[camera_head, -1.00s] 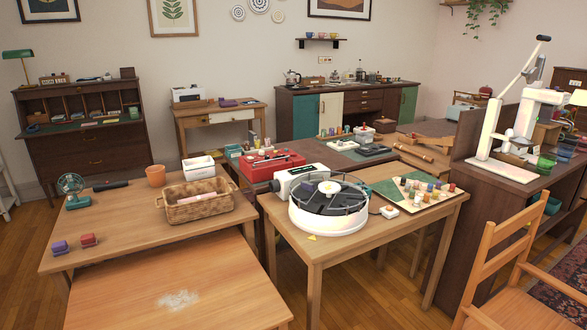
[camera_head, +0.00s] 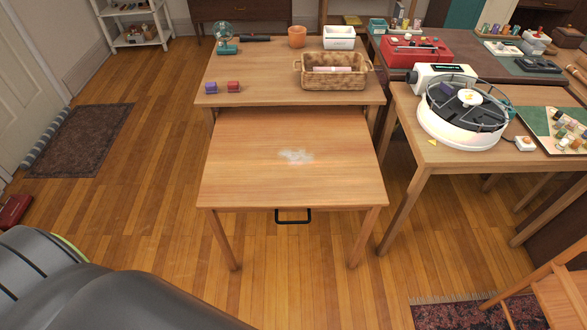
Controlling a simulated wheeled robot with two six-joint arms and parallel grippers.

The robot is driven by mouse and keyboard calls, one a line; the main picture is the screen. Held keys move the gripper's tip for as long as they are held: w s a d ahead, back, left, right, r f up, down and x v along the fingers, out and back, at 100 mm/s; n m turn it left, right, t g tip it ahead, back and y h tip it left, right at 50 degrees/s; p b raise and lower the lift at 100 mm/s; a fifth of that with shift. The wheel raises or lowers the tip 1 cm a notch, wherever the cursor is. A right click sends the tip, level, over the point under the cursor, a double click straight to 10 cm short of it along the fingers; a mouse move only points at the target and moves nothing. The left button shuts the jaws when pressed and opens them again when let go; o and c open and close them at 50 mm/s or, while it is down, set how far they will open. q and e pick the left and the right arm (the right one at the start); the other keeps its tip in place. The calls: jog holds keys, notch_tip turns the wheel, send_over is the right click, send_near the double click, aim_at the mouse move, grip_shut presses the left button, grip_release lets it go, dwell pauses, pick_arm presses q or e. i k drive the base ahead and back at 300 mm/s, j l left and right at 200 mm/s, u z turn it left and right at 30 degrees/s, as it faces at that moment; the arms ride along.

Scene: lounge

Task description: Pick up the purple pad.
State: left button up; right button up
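A small purple pad (camera_head: 211,88) sits on the back wooden table (camera_head: 262,70), near its front left edge. A similar red pad (camera_head: 233,87) sits just to its right, with a small gap between them. Neither of my grippers is in view, and nothing is seen touching the purple pad.
A lower wooden table (camera_head: 240,180) with a whitish powdery patch (camera_head: 296,156) stands in front. A wicker basket (camera_head: 334,80), a terracotta pot (camera_head: 297,37) and a teal fan (camera_head: 224,40) are on the back table.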

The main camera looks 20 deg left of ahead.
aim_at(211, 87)
jog(key=u, duration=0.75)
